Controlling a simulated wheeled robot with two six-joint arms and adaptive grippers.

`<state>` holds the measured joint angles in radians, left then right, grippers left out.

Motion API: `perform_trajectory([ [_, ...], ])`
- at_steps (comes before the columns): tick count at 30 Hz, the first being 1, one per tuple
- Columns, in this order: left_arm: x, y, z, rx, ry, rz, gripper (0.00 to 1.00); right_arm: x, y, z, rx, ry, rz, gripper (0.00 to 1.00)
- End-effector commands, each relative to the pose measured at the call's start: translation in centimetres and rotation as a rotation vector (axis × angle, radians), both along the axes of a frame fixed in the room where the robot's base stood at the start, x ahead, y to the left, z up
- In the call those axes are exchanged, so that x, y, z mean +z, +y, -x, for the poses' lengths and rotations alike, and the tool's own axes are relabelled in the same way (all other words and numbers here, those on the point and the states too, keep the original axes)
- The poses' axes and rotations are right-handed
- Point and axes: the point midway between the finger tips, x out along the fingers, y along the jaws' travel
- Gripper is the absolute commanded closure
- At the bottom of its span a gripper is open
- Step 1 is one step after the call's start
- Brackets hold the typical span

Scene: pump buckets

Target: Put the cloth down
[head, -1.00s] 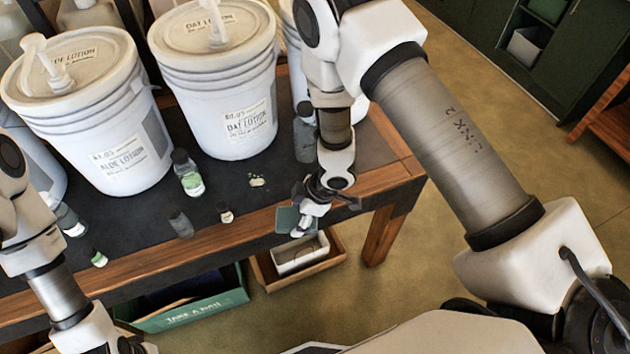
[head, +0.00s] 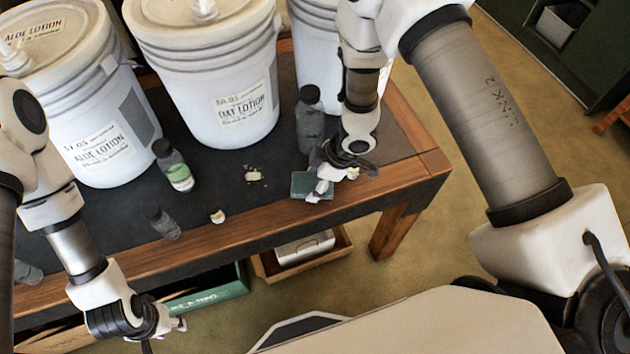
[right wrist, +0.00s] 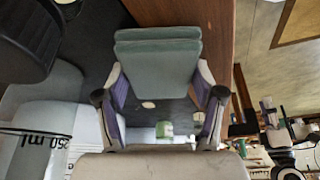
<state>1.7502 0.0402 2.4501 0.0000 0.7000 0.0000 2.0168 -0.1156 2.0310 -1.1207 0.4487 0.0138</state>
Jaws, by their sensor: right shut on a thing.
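The cloth (head: 308,184) is a folded grey-green pad near the table's front right edge in the head view. My right gripper (head: 325,186) is shut on it. In the right wrist view the cloth (right wrist: 158,65) lies between the fingers of my right gripper (right wrist: 160,85), in two stacked layers. It is over the dark tabletop, beside the wooden edge strip; I cannot tell whether it touches the surface. My left gripper (head: 178,325) is low at the left, in front of the table, away from the cloth; its jaw opening is unclear.
A dark bottle (head: 310,125) stands just behind the cloth. White pump buckets (head: 205,80) fill the back. A wooden crate (head: 300,255) sits below.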

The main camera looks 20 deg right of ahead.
Motion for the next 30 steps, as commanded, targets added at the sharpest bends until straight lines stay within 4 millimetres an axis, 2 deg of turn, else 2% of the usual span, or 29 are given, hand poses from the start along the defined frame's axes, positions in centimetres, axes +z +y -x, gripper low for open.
perform_trajectory([
  [3,-0.2,0.0,0.0,0.000,0.000,0.000,0.60,-0.5,0.0,0.0,-0.001,0.000,0.000,0.65],
  [4,-0.2,0.0,0.0,0.000,0.000,0.000,0.60,-0.4,0.0,0.0,-0.001,0.000,0.000,0.25],
  [6,-0.1,0.0,0.0,0.000,0.000,0.000,0.60,-0.4,0.0,0.0,-0.001,0.000,0.000,0.07],
  [15,-0.1,0.0,0.0,0.000,0.000,0.000,0.60,-0.3,0.0,0.0,-0.001,0.000,0.000,0.07],
  [19,0.1,0.0,0.0,0.000,0.000,0.000,0.60,0.6,-0.2,0.0,0.000,-0.001,0.000,0.07],
  [23,0.2,0.0,0.0,0.000,0.000,0.000,0.60,3.0,-1.1,0.3,-0.003,-0.003,-0.001,0.07],
  [30,1.5,0.0,0.0,0.000,0.000,0.000,0.60,9.0,-3.3,1.2,-0.003,-0.003,-0.002,0.07],
])
